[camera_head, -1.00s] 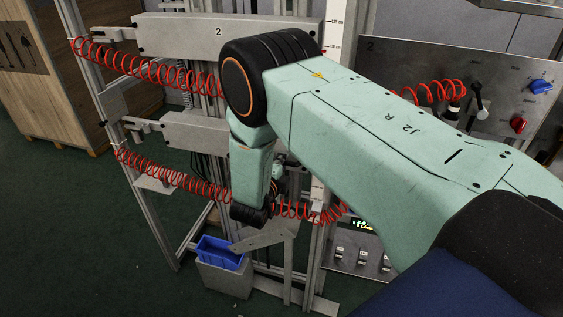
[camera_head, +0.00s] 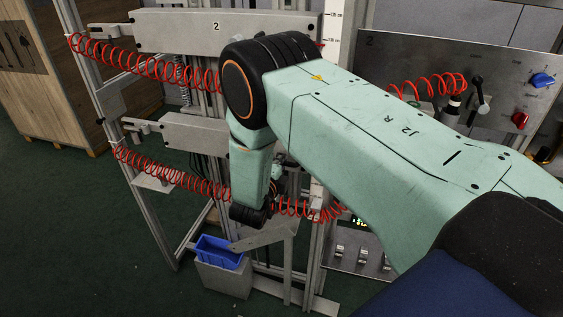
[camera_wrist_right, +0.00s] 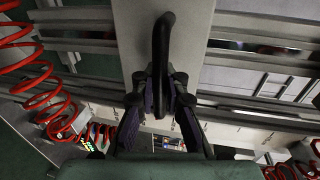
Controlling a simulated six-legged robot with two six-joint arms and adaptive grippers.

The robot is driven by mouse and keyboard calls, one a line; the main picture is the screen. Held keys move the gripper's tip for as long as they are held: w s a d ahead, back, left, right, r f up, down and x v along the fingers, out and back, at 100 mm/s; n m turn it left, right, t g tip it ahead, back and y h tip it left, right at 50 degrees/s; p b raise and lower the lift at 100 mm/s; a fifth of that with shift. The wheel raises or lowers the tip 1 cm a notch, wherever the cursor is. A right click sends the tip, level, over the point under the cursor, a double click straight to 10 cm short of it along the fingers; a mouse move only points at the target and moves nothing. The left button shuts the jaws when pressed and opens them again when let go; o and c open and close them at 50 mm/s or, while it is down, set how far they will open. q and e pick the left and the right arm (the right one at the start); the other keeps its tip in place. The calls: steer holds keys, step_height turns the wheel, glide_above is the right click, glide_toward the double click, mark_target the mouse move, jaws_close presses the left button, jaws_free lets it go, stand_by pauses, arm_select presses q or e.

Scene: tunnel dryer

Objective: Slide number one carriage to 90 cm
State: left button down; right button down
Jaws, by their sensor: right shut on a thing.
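The lower carriage (camera_head: 180,132) is a pale grey plate on the upright frame, partly hidden behind my right arm; no number is readable on it. In the right wrist view a pale grey plate (camera_wrist_right: 192,30) carries a black bar handle (camera_wrist_right: 163,40). My right gripper (camera_wrist_right: 160,82) is shut on this handle, its dark fingers on both sides. In the head view my right wrist covers most of the grip. The white scale (camera_head: 335,35) stands upright right of the frame; its marks are too small to read. My left gripper is not in view.
The upper carriage (camera_head: 180,32) is marked 2. Red coiled hoses (camera_head: 150,75) hang across the frame near my arm. A control panel (camera_head: 440,60) with a lever and knobs stands at right. A blue bin (camera_head: 218,253) sits low; a wooden crate (camera_head: 45,95) stands at left.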

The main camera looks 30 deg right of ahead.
step_height(320, 180, down, 8)
steer(key=b, duration=0.4)
steer(key=shift+s+a+y+b, duration=0.2)
steer(key=shift+y+b, duration=0.1)
steer(key=shift+b, duration=0.05)
steer(key=c, duration=1.8)
jaws_free()
steer(key=o, duration=0.4)
steer(key=shift+a+r, duration=0.15)
steer(key=shift+r, duration=0.2)
steer(key=shift+v, duration=3.5)
